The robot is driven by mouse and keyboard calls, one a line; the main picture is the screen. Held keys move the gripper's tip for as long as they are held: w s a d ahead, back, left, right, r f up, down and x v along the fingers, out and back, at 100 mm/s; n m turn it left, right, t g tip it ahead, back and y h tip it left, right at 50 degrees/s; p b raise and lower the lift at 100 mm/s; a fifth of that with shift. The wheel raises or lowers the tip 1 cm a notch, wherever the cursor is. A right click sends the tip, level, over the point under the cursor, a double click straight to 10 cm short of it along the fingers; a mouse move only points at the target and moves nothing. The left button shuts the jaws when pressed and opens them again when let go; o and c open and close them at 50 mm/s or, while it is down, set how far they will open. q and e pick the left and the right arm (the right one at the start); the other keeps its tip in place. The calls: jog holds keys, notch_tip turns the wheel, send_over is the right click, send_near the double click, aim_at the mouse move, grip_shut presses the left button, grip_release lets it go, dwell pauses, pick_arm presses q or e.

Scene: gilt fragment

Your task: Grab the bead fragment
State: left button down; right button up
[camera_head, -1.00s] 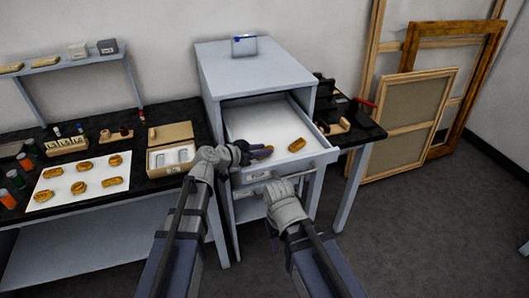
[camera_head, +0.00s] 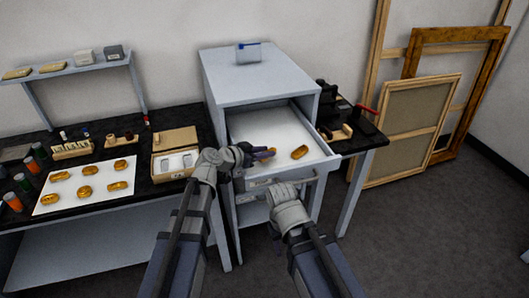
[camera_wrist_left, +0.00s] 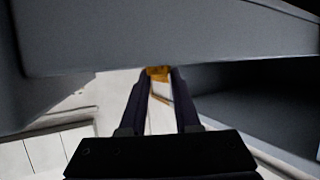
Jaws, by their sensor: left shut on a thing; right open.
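An open drawer (camera_head: 258,130) in the grey cabinet holds gilt fragments. My left gripper (camera_head: 264,154) reaches over the drawer's front left part. It is shut on a small gold fragment (camera_wrist_left: 158,72), seen between the fingertips in the left wrist view. Most of that piece is hidden by the fingers. Another gold fragment (camera_head: 299,152) lies on the drawer floor just right of my left gripper, apart from it. Its carving is too small to read, so I cannot tell which one is the bead fragment. My right gripper (camera_head: 284,191) is open at the drawer's front; its fingers are mostly hidden.
Left of the cabinet (camera_head: 258,72), a black table carries a white sheet (camera_head: 110,187) with several gold fragments and an open cardboard box (camera_head: 172,139). A black tool with a red handle (camera_head: 345,120) stands right of the drawer. Frames lean on the wall.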

pick_arm(q)
notch_tip(320, 180, up, 8)
jog(key=p, duration=0.7)
